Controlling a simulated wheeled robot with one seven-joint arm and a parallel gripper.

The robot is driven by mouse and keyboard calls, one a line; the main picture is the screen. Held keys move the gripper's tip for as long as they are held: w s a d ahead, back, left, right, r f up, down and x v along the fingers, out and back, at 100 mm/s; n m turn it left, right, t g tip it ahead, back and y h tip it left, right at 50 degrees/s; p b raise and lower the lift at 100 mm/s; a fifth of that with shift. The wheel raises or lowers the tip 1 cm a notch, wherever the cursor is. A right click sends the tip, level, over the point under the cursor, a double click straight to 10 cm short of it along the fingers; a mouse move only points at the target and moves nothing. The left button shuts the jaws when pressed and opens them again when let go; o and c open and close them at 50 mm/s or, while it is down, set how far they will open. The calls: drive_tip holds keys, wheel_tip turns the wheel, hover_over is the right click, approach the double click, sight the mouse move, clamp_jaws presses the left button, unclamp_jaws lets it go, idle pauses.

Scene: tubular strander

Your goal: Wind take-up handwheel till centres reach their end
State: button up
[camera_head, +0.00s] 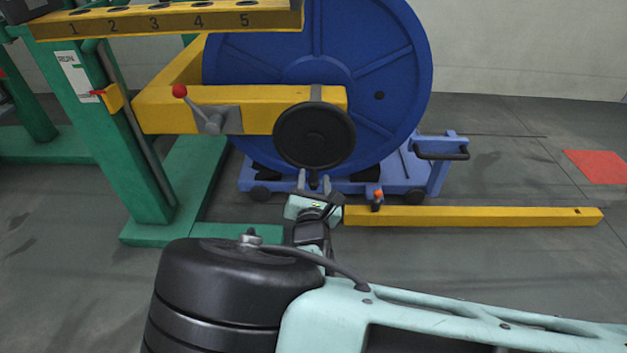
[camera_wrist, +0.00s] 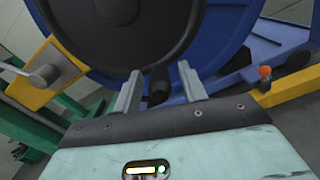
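The take-up handwheel (camera_head: 314,135) is a black disc on the end of a yellow arm, in front of a large blue reel. In the wrist view the handwheel (camera_wrist: 120,35) fills the upper middle. A dark handle (camera_wrist: 158,85) sits by its lower rim. My gripper (camera_head: 313,182) is just below the wheel. In the wrist view my gripper (camera_wrist: 160,85) has its two fingers apart, one on each side of the handle, with gaps visible. The centres are hidden behind the yellow arm and handwheel.
The blue reel (camera_head: 390,60) stands over a blue trolley (camera_head: 430,175). A red-knobbed lever (camera_head: 205,110) is on the yellow arm (camera_head: 155,105), left of the wheel. A yellow floor bar (camera_head: 480,216) with an orange-topped piece (camera_head: 377,198) lies right of my gripper. Green frame posts (camera_head: 130,150) stand left.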

clamp_jaws()
drive_tip(key=shift+p, duration=0.3)
